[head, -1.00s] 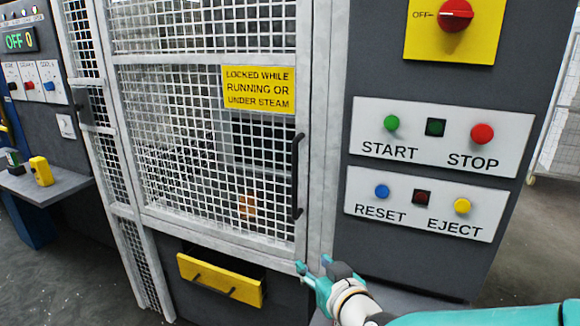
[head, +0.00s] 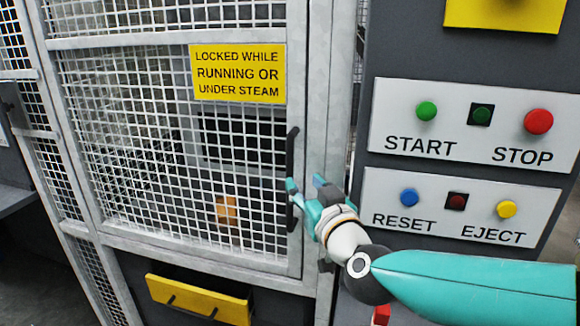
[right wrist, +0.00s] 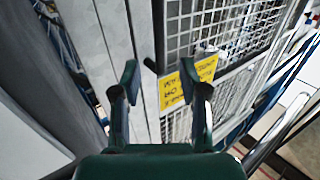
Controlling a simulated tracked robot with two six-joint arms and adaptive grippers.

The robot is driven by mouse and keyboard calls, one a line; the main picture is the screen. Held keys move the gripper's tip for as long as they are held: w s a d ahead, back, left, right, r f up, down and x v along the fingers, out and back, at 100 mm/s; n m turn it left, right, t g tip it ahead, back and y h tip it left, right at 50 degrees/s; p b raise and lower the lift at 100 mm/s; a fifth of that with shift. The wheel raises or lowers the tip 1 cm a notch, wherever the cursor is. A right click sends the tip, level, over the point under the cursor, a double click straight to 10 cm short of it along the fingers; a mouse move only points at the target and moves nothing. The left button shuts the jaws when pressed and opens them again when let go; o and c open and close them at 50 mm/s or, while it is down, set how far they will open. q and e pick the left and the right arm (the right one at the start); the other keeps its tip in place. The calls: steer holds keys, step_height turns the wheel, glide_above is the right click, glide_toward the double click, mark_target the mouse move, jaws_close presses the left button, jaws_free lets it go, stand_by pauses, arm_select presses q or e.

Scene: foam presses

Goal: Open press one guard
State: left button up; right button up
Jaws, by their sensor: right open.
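The mesh guard (head: 165,232) of the press has a pale metal frame and looks closed. A black vertical handle (head: 291,150) runs along its right edge. A yellow sign (head: 238,74) on the mesh reads "locked while running or under steam". My teal right gripper (head: 306,184) is open at the handle's lower half. Its left finger overlaps the handle in the head view; I cannot tell whether they touch. In the right wrist view the open fingers (right wrist: 158,80) point at the guard frame and the sign (right wrist: 190,82). My left gripper is out of view.
Right of the guard, a grey panel carries START/STOP (head: 470,130) and RESET/EJECT (head: 455,207) buttons, close above my right forearm. A yellow drawer front (head: 198,300) sits below the guard. An orange-brown object (head: 227,210) shows behind the mesh.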

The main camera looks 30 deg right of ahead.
mark_target(291, 167)
steer(key=p+x, duration=0.1)
steer(key=x, duration=0.9)
jaws_close()
steer(key=shift+d, duration=0.1)
